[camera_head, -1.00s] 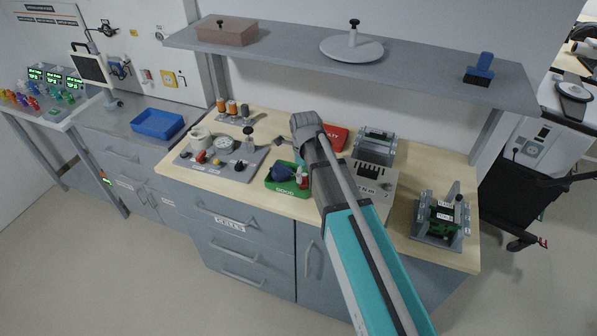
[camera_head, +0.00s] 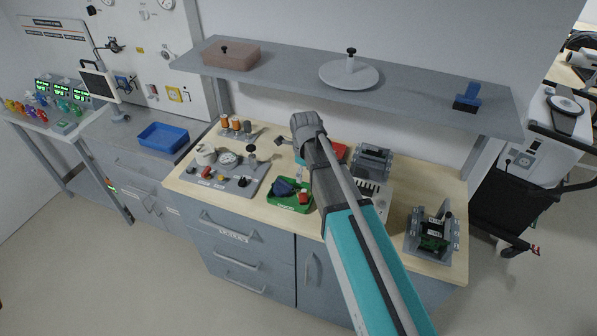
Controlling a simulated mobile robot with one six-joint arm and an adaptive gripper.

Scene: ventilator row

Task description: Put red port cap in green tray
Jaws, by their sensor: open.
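The green tray (camera_head: 271,201), labelled GOOD, sits at the front of the wooden bench, left of my arm. It holds a dark blue item (camera_head: 284,187) and a small red-and-white item (camera_head: 304,196). A small red piece (camera_head: 207,172) is at the front left of the grey gauge panel (camera_head: 247,190); it looks like a red cap, but the view is too small to be sure. My gripper (camera_head: 280,141) is open, left of my wrist and above the bench behind the green tray. My wrist partly hides it. It appears apart from the red piece.
A red tray (camera_head: 340,150) is partly hidden behind my arm. A grey device (camera_head: 371,162) and a fixture with a green board (camera_head: 432,232) stand to the right. A shelf (camera_head: 300,75) overhangs the bench. A blue tray (camera_head: 162,137) is on the left counter.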

